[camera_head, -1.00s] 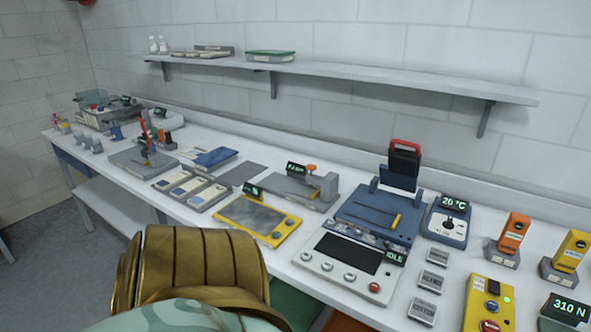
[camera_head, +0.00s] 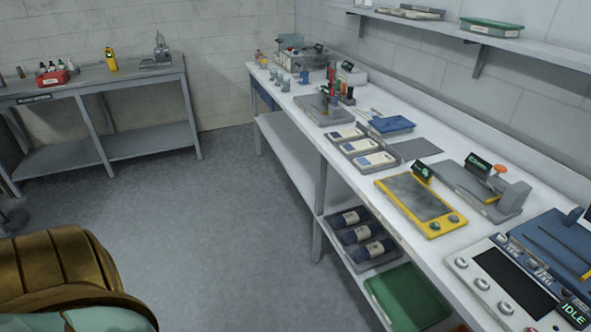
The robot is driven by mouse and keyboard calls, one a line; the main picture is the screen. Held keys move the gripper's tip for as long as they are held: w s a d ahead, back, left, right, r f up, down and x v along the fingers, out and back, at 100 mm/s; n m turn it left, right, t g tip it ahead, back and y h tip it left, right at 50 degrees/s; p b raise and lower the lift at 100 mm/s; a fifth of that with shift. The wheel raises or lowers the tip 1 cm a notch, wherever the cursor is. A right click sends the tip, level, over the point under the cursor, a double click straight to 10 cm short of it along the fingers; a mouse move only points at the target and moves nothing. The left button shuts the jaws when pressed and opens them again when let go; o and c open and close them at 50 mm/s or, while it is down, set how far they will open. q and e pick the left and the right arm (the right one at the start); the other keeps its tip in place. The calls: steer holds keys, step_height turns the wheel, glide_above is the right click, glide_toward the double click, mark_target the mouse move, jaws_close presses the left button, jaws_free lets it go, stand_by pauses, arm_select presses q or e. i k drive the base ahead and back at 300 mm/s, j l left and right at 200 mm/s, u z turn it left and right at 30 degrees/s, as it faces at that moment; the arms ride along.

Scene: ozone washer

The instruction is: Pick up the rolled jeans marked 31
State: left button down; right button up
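Three dark navy rolls with pale labels lie side by side in a grey tray (camera_head: 397,252) on the lower shelf of the long bench. They look like rolled jeans: the far roll (camera_head: 341,220), the middle roll (camera_head: 350,236) and the near roll (camera_head: 380,248). The label marks are too small to read, so I cannot tell which one is marked 31. Neither of my grippers is in view.
A green tray (camera_head: 408,298) sits on the same shelf, nearer than the rolls. The benchtop (camera_head: 385,170) above carries instruments. A second grey bench (camera_head: 90,85) stands at the far left. The grey floor (camera_head: 230,215) between the benches is open.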

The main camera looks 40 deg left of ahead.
mark_target(353, 217)
steer(key=u, duration=0.9)
steer(key=i+j+z, duration=0.35)
steer(key=i, duration=0.25)
steer(key=i+j+z, duration=0.4)
steer(key=i+j, duration=0.15)
steer(key=j, duration=0.15)
steer(key=i+j+z, duration=0.35)
steer(key=j, duration=0.4)
steer(key=i, duration=0.05)
